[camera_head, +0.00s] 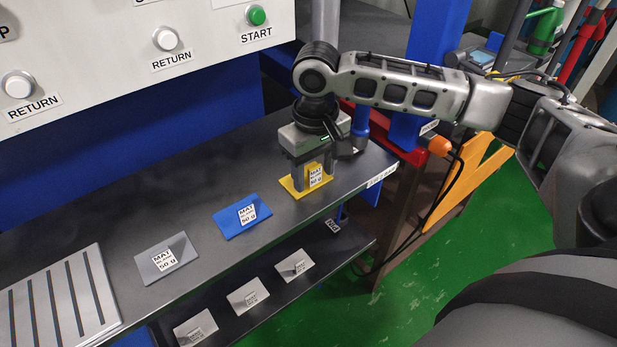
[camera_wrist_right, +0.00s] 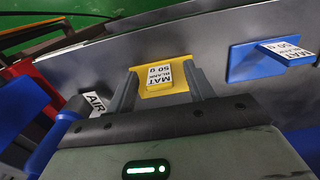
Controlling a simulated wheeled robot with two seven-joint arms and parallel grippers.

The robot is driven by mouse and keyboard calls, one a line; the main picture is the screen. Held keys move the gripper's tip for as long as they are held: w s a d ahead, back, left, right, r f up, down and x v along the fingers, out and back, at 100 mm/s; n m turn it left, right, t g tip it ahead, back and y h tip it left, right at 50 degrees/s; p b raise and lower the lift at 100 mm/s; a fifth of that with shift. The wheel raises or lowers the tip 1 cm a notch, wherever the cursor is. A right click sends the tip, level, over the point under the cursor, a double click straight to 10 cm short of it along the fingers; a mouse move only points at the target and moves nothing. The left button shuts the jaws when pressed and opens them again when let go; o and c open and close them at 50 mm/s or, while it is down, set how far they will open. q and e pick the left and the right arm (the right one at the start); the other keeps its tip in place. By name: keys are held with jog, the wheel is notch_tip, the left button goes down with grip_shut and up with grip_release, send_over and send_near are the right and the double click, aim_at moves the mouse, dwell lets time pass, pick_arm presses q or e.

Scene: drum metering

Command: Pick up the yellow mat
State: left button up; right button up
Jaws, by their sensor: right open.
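The yellow mat (camera_head: 291,188) lies on the dark shelf near its right end, with an upright tab that carries a white label reading MAT 50 g. My right gripper (camera_head: 314,176) is above it, pointing down, with its fingers at the tab. In the right wrist view the yellow mat (camera_wrist_right: 163,78) shows between the two open fingers of my right gripper (camera_wrist_right: 160,88), with a gap at the sides. I cannot tell whether a finger touches it. My left gripper is not in view.
A blue mat (camera_head: 242,215) and a grey mat (camera_head: 166,258) lie to the left on the shelf (camera_head: 205,234). A slotted grey plate (camera_head: 62,300) is at far left. White-labelled items (camera_head: 248,296) sit on a lower shelf. A control panel (camera_head: 120,45) stands behind.

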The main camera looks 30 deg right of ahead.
jog(key=c, duration=1)
jog(key=shift+c, duration=0.4)
jog(key=shift+r, duration=0.1)
